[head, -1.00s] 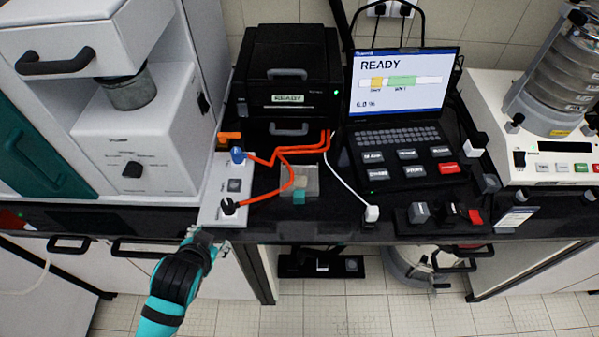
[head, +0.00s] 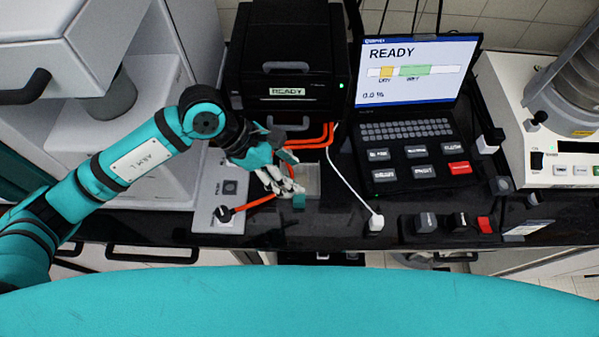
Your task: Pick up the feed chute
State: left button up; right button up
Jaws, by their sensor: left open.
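A small clear, box-like piece (head: 313,181) with a teal block (head: 299,201) at its front lies on the black bench, below the black printer-like unit. It looks like the feed chute, though I cannot be sure. My left gripper (head: 287,188) is open at its left side, fingers pointing down and to the right. The gripper hides the piece's left part, and I cannot tell whether the fingers touch it. My right gripper is not in view.
Orange cables (head: 316,141) run behind and beside the gripper from a white panel (head: 222,213). A white cable (head: 352,182) lies to the right. The laptop (head: 412,120) shows READY. The black unit (head: 287,65) stands behind. Small blocks (head: 426,222) sit front right.

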pick_arm(q)
jog(key=w+a+f+y, duration=0.2)
jog(key=a+y, duration=0.1)
jog(key=a, duration=0.1)
jog(key=b, duration=0.5)
send_over(299, 197)
jog(key=a, duration=0.2)
jog(key=shift+m+t, duration=0.3)
jog(key=f, duration=1)
jog(key=shift+s+a+f, duration=0.1)
jog(key=shift+a, duration=0.1)
jog(key=shift+d+f, duration=0.3)
jog(key=shift+f, duration=0.25)
jog(key=b+x, duration=0.2)
jog(key=x, duration=0.2)
jog(key=shift+d+f+b, duration=0.25)
jog(key=shift+f+b, duration=0.1)
jog(key=shift+r, duration=0.1)
jog(key=shift+c, duration=1.1)
grip_shut()
